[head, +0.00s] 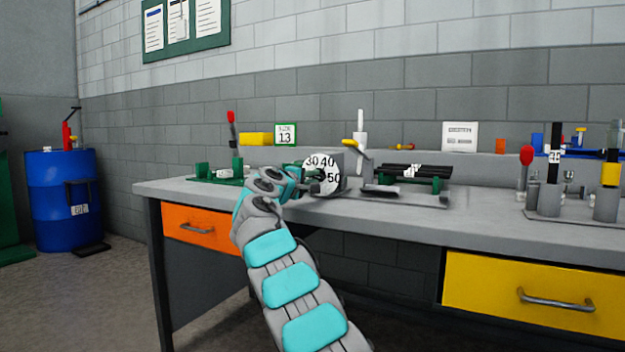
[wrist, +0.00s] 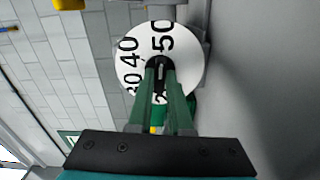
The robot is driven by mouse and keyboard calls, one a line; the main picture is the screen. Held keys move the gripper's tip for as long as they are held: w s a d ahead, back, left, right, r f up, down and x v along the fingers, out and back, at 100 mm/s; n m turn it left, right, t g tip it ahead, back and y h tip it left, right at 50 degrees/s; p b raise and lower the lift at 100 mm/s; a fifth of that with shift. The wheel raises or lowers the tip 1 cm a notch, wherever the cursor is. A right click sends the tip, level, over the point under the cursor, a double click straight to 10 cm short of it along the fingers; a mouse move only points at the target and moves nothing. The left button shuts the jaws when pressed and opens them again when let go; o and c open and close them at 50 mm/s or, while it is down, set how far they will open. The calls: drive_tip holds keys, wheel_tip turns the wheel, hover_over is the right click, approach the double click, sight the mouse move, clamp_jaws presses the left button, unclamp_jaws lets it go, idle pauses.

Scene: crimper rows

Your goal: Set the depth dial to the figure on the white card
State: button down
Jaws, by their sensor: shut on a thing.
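The depth dial is a round white disc (head: 328,163) with black figures; 30, 40 and 50 show in the head view. The disc fills the upper middle of the wrist view (wrist: 183,45), where 50 is near the top and 40 to its left. My gripper (wrist: 161,73) has its green fingers shut on the dark knob at the dial's centre. The fingers and knob hide part of the lower figures. A white card (head: 460,137) stands on the back ledge; its print is too small to read. A green-framed card (head: 285,134) shows 13.
A black-railed fixture (head: 408,172) is right of the dial, with a white-and-yellow lever (head: 360,130) between. A red-knobbed lever (head: 525,156) and posts stand at the far right. Orange (head: 201,227) and yellow (head: 535,297) drawers sit below the grey bench top (head: 440,220).

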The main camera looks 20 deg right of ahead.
drive_tip(key=c, duration=0.8)
unclamp_jaws()
drive_tip(key=shift+c, duration=0.2)
drive_tip(key=shift+b+v, duration=0.5)
drive_tip(key=shift+v, duration=3.4)
